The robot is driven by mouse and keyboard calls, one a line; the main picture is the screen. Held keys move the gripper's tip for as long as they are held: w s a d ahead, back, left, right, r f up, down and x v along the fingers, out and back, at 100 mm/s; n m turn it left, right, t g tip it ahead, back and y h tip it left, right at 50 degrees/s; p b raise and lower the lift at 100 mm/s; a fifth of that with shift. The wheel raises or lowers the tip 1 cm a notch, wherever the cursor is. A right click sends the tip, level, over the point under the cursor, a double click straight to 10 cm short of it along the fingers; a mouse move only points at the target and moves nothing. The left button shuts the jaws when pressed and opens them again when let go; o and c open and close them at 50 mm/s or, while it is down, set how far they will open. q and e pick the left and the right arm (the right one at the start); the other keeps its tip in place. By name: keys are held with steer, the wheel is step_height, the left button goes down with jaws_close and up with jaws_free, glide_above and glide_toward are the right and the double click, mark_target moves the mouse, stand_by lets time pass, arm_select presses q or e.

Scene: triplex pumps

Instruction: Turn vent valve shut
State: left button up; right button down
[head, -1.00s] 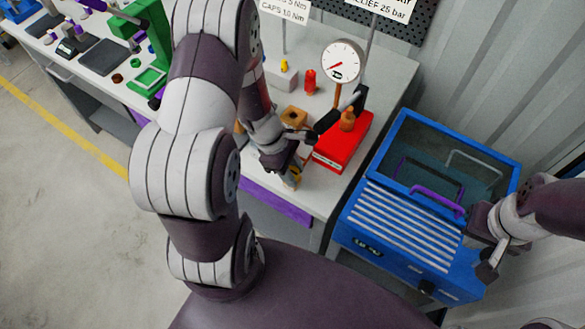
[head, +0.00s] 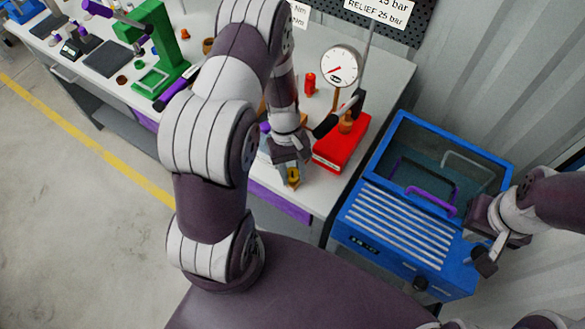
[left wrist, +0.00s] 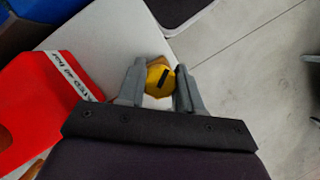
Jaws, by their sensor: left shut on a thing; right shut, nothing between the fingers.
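In the head view the yellow knob (head: 293,174) is partly hidden by my left gripper (head: 290,177), near the bench's front edge. My right gripper (head: 484,262) is shut and empty, by the right side of the blue tank, far from the valve.
A red base (head: 342,146) stands right of my left gripper, with a black lever above it. A round gauge (head: 341,66) stands behind. A blue tank (head: 400,235) with a purple handle is right of the bench (head: 395,75). A red bottle (head: 309,84) stands further back.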

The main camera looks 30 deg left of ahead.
arm_select(q)
steer(key=m+y, duration=0.1)
steer(key=m, duration=0.2)
steer(key=m+g+y+p, duration=0.1)
steer(key=m, duration=0.2)
steer(key=shift+w+r+m, duration=0.1)
steer(key=shift+w+m, duration=0.05)
steer(key=shift+m, duration=0.15)
stand_by(0.3)
steer(key=o, duration=1)
steer(key=v, duration=0.6)
steer(key=p+v, duration=0.1)
steer(key=v, duration=0.5)
steer(key=shift+d+r+p, duration=0.2)
steer(key=shift+r+p, duration=0.1)
